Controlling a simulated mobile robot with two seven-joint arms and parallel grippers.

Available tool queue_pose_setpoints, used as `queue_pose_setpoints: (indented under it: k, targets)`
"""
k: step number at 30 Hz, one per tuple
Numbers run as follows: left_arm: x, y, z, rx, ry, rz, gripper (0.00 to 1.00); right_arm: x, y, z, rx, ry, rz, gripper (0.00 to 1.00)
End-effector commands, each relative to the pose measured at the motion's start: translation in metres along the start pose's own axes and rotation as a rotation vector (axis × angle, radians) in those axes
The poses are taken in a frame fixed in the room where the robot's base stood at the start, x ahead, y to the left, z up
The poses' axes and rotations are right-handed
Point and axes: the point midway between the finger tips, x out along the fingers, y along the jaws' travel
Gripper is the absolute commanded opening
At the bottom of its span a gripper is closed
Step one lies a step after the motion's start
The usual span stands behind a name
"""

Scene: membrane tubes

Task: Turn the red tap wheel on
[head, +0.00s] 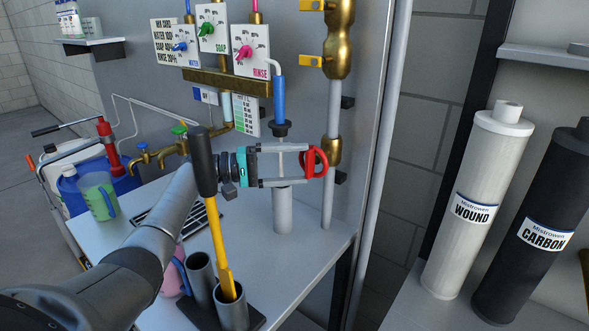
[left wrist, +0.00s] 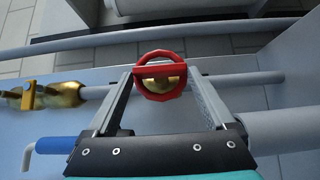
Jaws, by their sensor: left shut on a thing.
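The red tap wheel (head: 322,160) is on a brass fitting (head: 334,148) of the vertical pipe, right of centre in the head view. My left gripper (head: 305,163) reaches it from the left and is shut on it, one finger on each side. In the left wrist view the red wheel (left wrist: 160,53) sits between the two fingertips (left wrist: 160,82), with brass showing through its opening. The fingers hide part of the rim. My right gripper is in neither view.
A yellow-shafted tool (head: 218,240) with a black handle stands in a dark holder close to my left arm. Blue (head: 179,130) and green-handled taps are behind. White (head: 477,200) and black (head: 535,225) filter cylinders stand at right. The tabletop (head: 295,255) is partly clear below the gripper.

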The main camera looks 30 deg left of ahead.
Motion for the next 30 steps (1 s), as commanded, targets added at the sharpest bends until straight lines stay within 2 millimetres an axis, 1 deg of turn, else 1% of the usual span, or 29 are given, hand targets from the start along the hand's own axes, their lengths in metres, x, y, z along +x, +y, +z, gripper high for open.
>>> queue_pose_setpoints:
  k: [15, 16, 19, 26, 30]
  targets:
    - [0.0004, -0.0011, 0.0002, -0.022, 0.000, 0.015, 0.32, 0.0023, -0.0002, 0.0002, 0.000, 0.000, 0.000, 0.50]
    - [0.0004, -0.0011, 0.0002, -0.022, 0.000, 0.015, 0.89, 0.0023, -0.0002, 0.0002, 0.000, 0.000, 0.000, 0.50]
    - [0.0004, -0.0010, 0.0002, -0.020, 0.000, 0.015, 1.00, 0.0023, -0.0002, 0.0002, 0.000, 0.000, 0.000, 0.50]
    - [0.0000, -0.0009, 0.0000, -0.018, 0.000, 0.014, 1.00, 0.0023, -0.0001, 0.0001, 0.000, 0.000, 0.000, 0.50]
    - [-0.0085, -0.0012, -0.0007, -0.017, 0.003, 0.014, 1.00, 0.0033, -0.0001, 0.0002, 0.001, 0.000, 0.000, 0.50]
